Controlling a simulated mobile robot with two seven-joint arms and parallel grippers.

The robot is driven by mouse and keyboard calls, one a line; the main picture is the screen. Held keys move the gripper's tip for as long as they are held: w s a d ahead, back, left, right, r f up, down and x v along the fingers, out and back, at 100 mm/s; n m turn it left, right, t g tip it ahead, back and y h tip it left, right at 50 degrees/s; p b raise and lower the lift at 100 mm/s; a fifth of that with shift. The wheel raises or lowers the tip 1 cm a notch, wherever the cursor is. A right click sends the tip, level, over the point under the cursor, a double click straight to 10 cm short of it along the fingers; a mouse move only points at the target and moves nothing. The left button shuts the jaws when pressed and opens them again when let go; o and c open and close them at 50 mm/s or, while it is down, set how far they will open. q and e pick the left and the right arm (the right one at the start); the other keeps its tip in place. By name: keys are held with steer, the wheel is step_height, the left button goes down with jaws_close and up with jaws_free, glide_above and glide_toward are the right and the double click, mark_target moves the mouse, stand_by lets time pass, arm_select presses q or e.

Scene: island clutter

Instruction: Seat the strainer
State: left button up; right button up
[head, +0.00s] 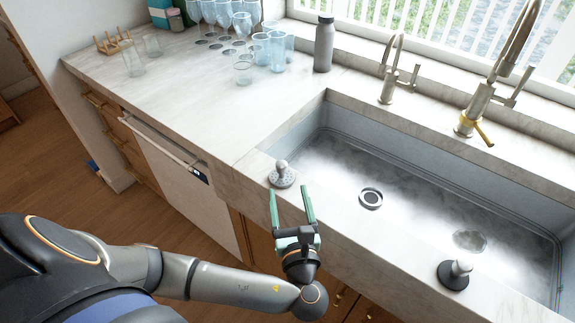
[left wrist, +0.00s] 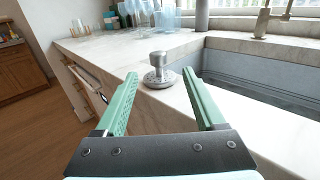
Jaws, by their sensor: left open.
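A grey metal strainer (head: 282,177) with a round perforated base and a knob stands upright on the front counter rim, left of the drains. My left gripper (head: 290,190) is open and empty, its green fingers pointing at the strainer from the front side. In the left wrist view the strainer (left wrist: 158,73) shows between and just beyond the open fingertips (left wrist: 160,76); I cannot tell whether they touch it. The sink has a ringed drain (head: 371,198) near the middle and a dark drain opening (head: 469,240) to the right. My right gripper is not in view.
A dark-based stopper (head: 455,274) with a knob stands on the front rim at right. Faucets (head: 390,80) rise behind the sink. A grey bottle (head: 324,45) and several glasses (head: 270,48) stand on the back counter.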

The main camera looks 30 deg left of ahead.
mark_target(281, 162)
arm_select(q)
steer(key=x, duration=0.6)
steer(key=shift+r, duration=0.15)
steer(key=shift+p+x, duration=0.6)
steer(key=shift+x, duration=2.65)
steer(key=shift+s+a, duration=0.15)
steer(key=shift+s, duration=0.05)
steer(key=shift+c, duration=0.2)
jaws_close()
